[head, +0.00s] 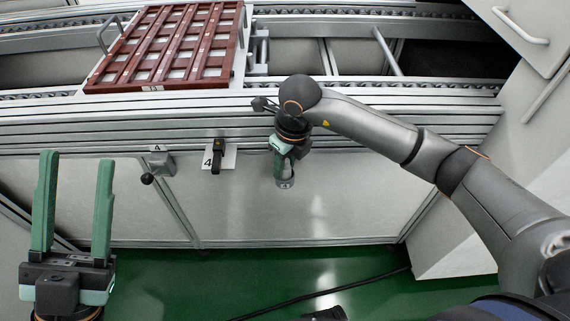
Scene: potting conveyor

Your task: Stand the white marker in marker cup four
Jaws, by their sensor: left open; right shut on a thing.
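My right gripper (284,163) points down in front of the conveyor's front panel. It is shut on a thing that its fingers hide. A small grey cup-like holder (285,184) with a pale label shows right at its fingertips; I cannot read the label or tell whether they touch. I cannot make out the white marker. A white plate marked 4 (229,158) with a black handle-like part (216,162) is left of the gripper. My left gripper (78,162) is open and empty at the lower left, fingers pointing up.
A grey box marked 4 (158,161) with a black ball lever (147,179) is further left on the panel. A red-brown gridded tray (140,87) sits on the conveyor (360,88). A white cabinet (530,125) stands right. A black cable (325,292) crosses the green floor (215,280).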

